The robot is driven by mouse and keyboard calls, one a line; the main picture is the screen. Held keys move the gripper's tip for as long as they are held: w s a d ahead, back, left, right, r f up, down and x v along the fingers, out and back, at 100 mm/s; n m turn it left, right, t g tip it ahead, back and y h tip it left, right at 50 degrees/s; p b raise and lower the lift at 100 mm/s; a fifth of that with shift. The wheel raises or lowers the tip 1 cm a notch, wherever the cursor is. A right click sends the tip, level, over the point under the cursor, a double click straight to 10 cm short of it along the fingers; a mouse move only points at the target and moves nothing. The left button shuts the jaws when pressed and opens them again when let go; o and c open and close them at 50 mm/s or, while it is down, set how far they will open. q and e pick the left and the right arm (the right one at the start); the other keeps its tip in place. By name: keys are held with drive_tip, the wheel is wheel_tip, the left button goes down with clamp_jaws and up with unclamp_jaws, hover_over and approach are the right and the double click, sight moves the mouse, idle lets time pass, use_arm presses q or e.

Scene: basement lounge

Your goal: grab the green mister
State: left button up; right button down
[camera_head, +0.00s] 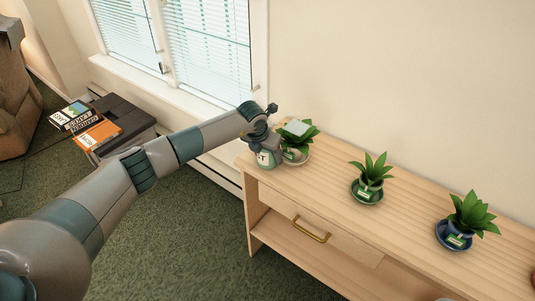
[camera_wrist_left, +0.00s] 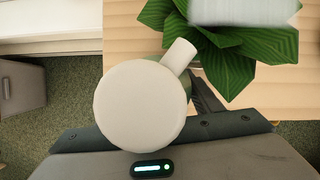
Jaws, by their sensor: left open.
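The green mister (camera_head: 266,158) stands on the left end of the wooden console, with a pale label on its front. My left gripper (camera_head: 262,124) is open and over the top of the mister, hiding its upper part in the head view. In the left wrist view the mister's round white top (camera_wrist_left: 140,105) and short spout fill the middle, with one dark finger (camera_wrist_left: 207,100) beside it. The other finger is hidden there, and I cannot tell whether either finger touches the mister. My right gripper is not in view.
A potted plant (camera_head: 300,148) stands right beside the mister, with a pale flat block (camera_head: 297,127) at its leaves. Two more potted plants (camera_head: 369,184) (camera_head: 463,228) stand farther right on the console (camera_head: 330,165). The wall and window are close behind. Bare wood lies between the plants.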

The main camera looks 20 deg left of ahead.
use_arm(q)
drive_tip(key=shift+c, duration=0.3)
drive_tip(key=shift+w, duration=0.1)
drive_tip(key=c, duration=1.2)
drive_tip(key=shift+r, duration=0.1)
